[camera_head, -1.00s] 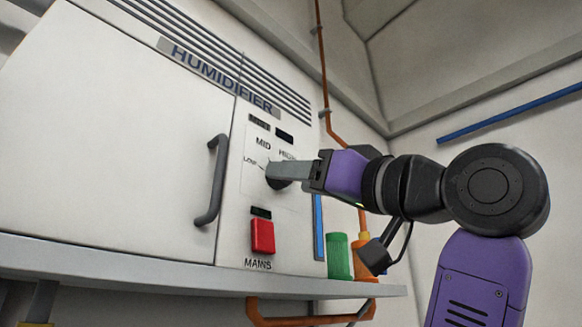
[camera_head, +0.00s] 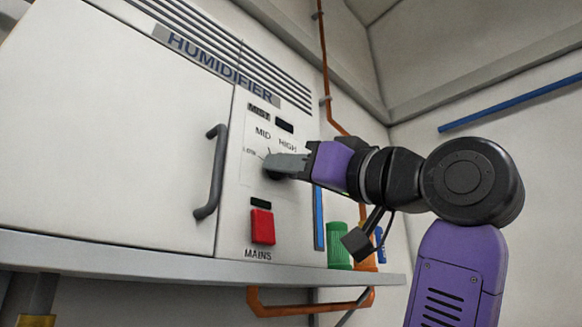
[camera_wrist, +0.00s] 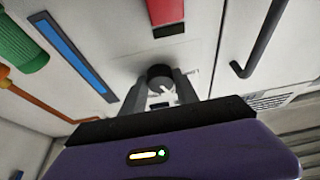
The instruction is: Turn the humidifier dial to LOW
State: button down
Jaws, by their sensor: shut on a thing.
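The humidifier (camera_head: 110,130) is a white cabinet with its name across the top. Its black dial (camera_head: 270,172) sits on the front panel, with LOW at its left, MID above and HIGH at the upper right. My gripper (camera_head: 272,165) reaches in from the right and its grey fingers cover much of the dial. In the wrist view the dial (camera_wrist: 160,74) shows between the two fingertips, and the gripper (camera_wrist: 161,88) is shut on it. A white mark shows on the dial there, but which label it points to is unclear.
A red MAINS switch (camera_head: 262,226) is below the dial. A door handle (camera_head: 212,172) stands out to its left. A green cylinder (camera_head: 338,245) and an orange one stand on the shelf (camera_head: 180,262) below right. Open room lies to the right.

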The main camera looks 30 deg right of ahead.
jog(key=shift+n, duration=0.4)
jog(key=n+g+y, duration=0.1)
jog(key=n, duration=0.3)
jog(key=n+g+y, duration=0.2)
jog(key=n, duration=0.2)
jog(key=n+g+y, duration=0.1)
jog(key=n+y, duration=0.1)
jog(key=n, duration=0.2)
jog(key=shift+w+d+r+n, duration=0.1)
jog(key=shift+d+r+n, duration=0.15)
jog(key=shift+d+n, duration=0.15)
jog(key=shift+g, duration=0.3)
jog(key=c, duration=0.9)
grip_release()
jog(key=shift+b+v, duration=1.6)
jog(key=shift+v, duration=2.3)
